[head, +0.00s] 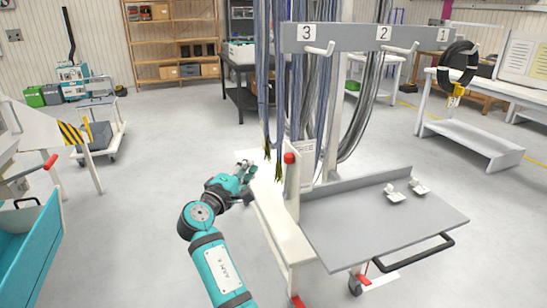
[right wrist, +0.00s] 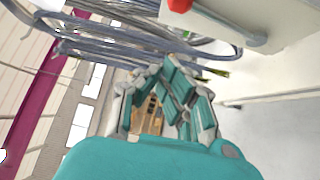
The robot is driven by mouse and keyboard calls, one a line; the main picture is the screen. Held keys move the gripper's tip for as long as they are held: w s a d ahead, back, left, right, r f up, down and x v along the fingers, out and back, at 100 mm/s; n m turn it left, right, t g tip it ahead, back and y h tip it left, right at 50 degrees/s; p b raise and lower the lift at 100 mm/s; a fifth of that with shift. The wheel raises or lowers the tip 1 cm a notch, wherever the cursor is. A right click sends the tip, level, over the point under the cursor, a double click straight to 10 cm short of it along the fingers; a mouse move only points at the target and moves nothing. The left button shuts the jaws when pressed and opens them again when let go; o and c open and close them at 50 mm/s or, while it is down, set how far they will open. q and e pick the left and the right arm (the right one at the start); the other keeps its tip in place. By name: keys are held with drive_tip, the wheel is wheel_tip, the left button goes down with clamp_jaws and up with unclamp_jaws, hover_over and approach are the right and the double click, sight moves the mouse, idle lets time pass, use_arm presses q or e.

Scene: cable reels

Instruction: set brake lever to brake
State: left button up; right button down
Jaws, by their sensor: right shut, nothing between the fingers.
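A red knob (head: 290,158) tops a pale upright at the near left side of the cable cart (head: 330,225). It looks like the brake lever, but its setting cannot be read. The red knob also shows at the top edge of the right wrist view (right wrist: 180,4). My right gripper (head: 246,164) is just left of the knob, apart from it, close to the hanging cables. In the right wrist view its fingers (right wrist: 160,75) come together with nothing held. My left gripper is out of view.
Two small white parts (head: 395,193) lie on the cart's deck. A white table (head: 465,85) is at right; the floor left of the arm is open.

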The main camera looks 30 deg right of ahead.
drive_tip(key=p, duration=0.4)
hover_over(288, 177)
drive_tip(key=w+a, duration=0.3)
drive_tip(key=shift+s+a, duration=0.2)
drive_tip(key=shift+s, duration=0.05)
drive_tip(key=shift+b, duration=0.45)
drive_tip(key=shift+s+a+b, duration=0.1)
drive_tip(key=shift+s+b, duration=0.25)
drive_tip(key=shift+b, duration=0.35)
drive_tip(key=shift+s+m+h+b, duration=0.1)
drive_tip(key=shift+m+h+b, duration=0.2)
drive_tip(key=shift+b, duration=0.15)
